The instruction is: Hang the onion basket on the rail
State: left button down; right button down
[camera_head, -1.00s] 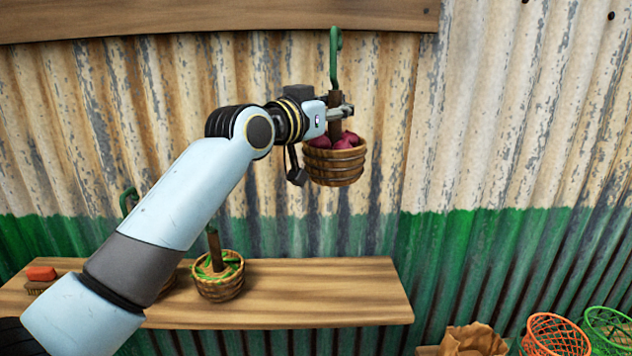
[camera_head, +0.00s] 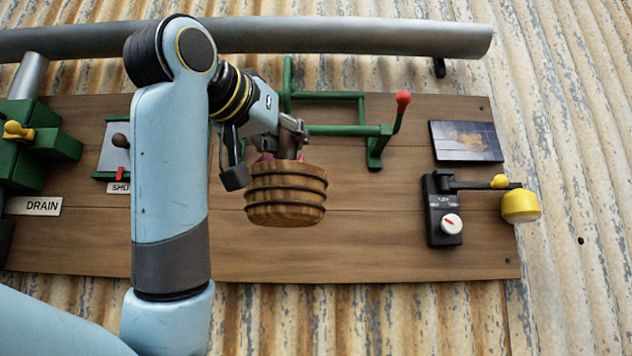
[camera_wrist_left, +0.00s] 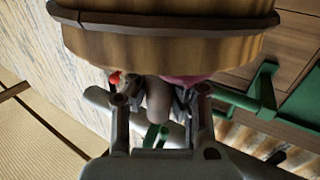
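In the left wrist view the basket (camera_wrist_left: 165,45) fills the top, with the post (camera_wrist_left: 157,98) between the fingers. The green rail (camera_head: 345,130) ends at the right in an upturned red tip. My right gripper is not in view.
The wooden board (camera_head: 400,245) carries a green box with a yellow knob (camera_head: 18,130) at left. At right are a dark picture panel (camera_head: 466,141) and a black device with a yellow weight (camera_head: 520,206). A grey pipe (camera_head: 400,40) runs above.

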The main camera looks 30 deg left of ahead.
pick_arm(q)
jog(key=shift+s+a+r, duration=0.2)
jog(key=shift+s+a, duration=0.15)
jog(key=shift+s, duration=0.15)
jog(key=shift+w+a, duration=0.1)
jog(key=shift+w, duration=0.4)
jog(key=shift+w+a+b, duration=0.4)
jog(key=shift+w+b, duration=0.1)
jog(key=shift+w, duration=0.15)
jog(key=w+a+f+b, duration=0.3)
jog(key=w+a, duration=0.3)
jog(key=w, duration=0.3)
jog(key=shift+w+b, duration=0.35)
jog(key=shift+b, duration=0.15)
jog(key=c, duration=1.9)
grip_release()
jog(key=o, duration=0.6)
